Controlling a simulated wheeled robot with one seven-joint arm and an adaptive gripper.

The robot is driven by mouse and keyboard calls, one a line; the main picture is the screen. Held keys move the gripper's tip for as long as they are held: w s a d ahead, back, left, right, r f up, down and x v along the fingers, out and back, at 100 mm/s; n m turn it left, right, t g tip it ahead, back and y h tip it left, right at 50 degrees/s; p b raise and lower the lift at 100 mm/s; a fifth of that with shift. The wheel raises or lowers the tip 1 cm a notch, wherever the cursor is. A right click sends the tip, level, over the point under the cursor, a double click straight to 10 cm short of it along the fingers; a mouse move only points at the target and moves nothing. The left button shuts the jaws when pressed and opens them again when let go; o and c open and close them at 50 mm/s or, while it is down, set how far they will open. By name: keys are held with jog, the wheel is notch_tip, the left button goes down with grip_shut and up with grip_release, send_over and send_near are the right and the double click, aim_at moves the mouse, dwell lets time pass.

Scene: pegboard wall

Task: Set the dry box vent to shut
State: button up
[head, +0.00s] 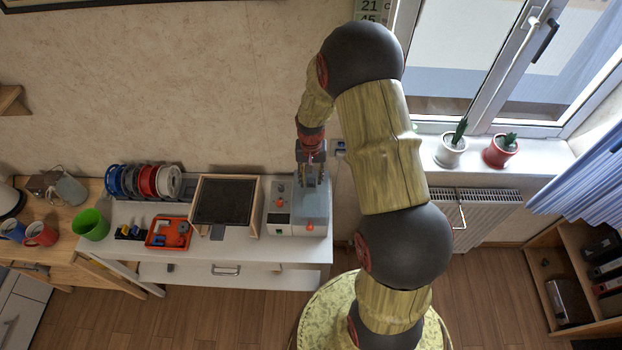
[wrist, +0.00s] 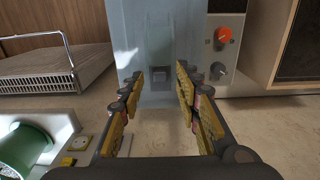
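The dry box (head: 312,208) is a pale blue-grey unit at the right end of the white table, beside a panel with knobs. In the wrist view its blue-grey face (wrist: 133,35) fills the middle, with a shallow upright recess. A small square grey tab (wrist: 158,77), which looks like the vent slider, sits near the recess's lower end in the picture. I cannot tell which setting that is. My gripper (head: 313,182) is over the dry box. In the wrist view my gripper (wrist: 160,78) is open and empty, its fingers either side of the tab with gaps between.
An orange-red knob (wrist: 222,37) and a grey knob (wrist: 217,71) are close to the right finger. A dark framed panel (head: 224,202) stands left of the dry box, with several spools (head: 145,182) beyond. A radiator (head: 476,215) is at right.

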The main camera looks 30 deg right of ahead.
aim_at(311, 182)
notch_tip(311, 182, up, 11)
dwell(0.3)
dwell(0.5)
jog(key=s+a+r+n+t+b, duration=0.2)
jog(key=s+a+r+b, duration=0.3)
jog(key=s, duration=0.6)
jog(key=s+a+r+n+t+b, duration=0.3)
jog(key=s+a+r+b, duration=0.3)
jog(key=s+a+b, duration=0.2)
jog(key=s+a+n, duration=0.1)
jog(key=s+a, duration=0.1)
jog(key=s, duration=0.1)
jog(key=shift+a+r+n+t, duration=0.2)
jog(key=shift+a+n+t, duration=0.1)
jog(key=shift+n, duration=0.1)
